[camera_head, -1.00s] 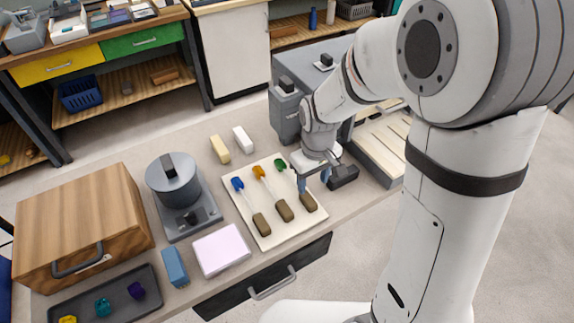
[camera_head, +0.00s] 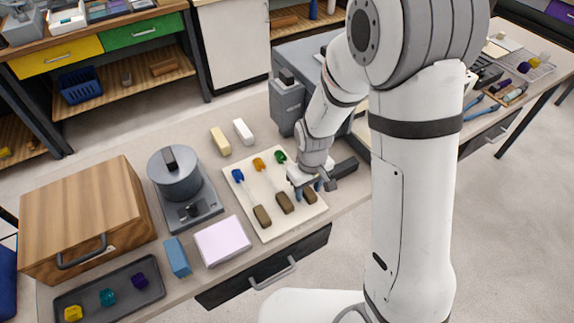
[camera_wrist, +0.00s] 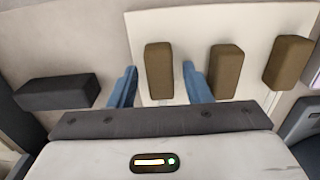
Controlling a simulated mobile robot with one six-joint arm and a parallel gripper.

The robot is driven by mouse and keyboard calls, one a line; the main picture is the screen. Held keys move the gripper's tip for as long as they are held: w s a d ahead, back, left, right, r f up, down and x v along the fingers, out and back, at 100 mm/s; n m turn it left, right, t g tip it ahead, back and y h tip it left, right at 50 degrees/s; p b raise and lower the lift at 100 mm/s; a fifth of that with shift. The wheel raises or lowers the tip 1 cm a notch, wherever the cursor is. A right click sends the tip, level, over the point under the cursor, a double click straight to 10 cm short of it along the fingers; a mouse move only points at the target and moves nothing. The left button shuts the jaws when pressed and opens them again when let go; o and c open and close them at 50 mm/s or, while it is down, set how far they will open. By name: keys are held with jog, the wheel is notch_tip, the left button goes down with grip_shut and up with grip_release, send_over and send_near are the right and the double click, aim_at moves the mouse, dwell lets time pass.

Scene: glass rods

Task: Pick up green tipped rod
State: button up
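The green-tipped rod has a green tip (camera_head: 280,157) and a brown block handle (camera_head: 310,196). It lies rightmost of three rods on the cream board (camera_head: 246,205) in the head view. My gripper (camera_head: 318,187) is over its handle end and hides part of it. In the wrist view, the brown handle (camera_wrist: 159,70) shows between my two blue fingers (camera_wrist: 160,84), with a gap on each side. The gripper is open. Whether the fingertips are level with the handle or above it, I cannot tell.
The orange-tipped rod (camera_head: 259,164) and blue-tipped rod (camera_head: 238,175) lie to the left on the board. A dark block (camera_wrist: 57,92) is beside my left finger in the wrist view. A grey machine (camera_head: 288,105) stands behind. A pink pad (camera_head: 222,241) lies at the front.

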jog(key=c, duration=0.9)
jog(key=shift+r, duration=0.1)
